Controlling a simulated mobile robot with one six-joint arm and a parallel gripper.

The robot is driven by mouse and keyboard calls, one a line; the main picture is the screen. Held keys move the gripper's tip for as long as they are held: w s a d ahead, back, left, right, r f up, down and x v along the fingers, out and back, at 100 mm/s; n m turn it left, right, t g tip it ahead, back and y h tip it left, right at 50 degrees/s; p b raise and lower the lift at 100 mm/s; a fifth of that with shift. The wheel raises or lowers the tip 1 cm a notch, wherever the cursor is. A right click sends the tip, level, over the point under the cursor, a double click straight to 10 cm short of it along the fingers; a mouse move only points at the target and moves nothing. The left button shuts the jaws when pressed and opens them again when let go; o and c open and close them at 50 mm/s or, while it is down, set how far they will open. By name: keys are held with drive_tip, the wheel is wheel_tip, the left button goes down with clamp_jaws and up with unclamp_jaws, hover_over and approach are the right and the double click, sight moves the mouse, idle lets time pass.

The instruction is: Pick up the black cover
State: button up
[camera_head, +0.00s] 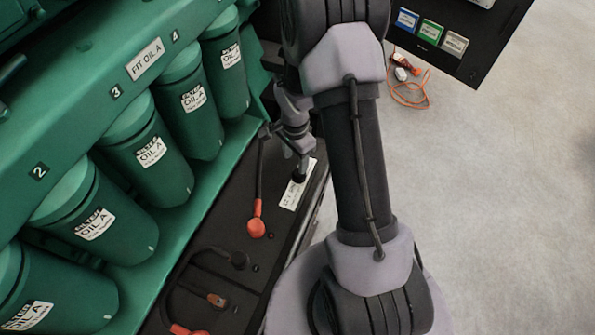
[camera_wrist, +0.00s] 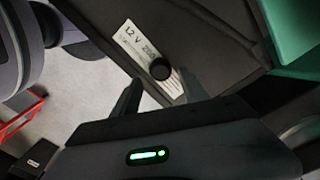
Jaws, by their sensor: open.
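A small round black cover (camera_wrist: 160,69) stands up from the dark battery top in the wrist view, in front of a white label marked 12 V. My gripper (camera_wrist: 159,86) is open, with one finger on each side of the cover's line and the cover just beyond the fingertips. No contact shows. In the head view the black cover (camera_head: 299,176) is a small dark spot by the label, close under my wrist.
A red terminal cover (camera_head: 256,228) on a black cable lies left of my arm. Green oil filters (camera_head: 152,150) line the left side. Grey floor (camera_head: 480,190) is clear at right. A dark panel (camera_head: 450,35) stands behind, with an orange cord (camera_head: 410,95) on the floor.

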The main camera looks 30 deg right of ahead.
sight(297, 174)
wheel_tip(297, 174, down, 9)
drive_tip(key=b, duration=0.3)
drive_tip(key=shift+s+d+r, duration=0.1)
drive_tip(key=shift+d+r, duration=0.05)
drive_tip(key=shift+r, duration=0.2)
drive_tip(key=shift+c, duration=0.9)
drive_tip(key=c, duration=0.9)
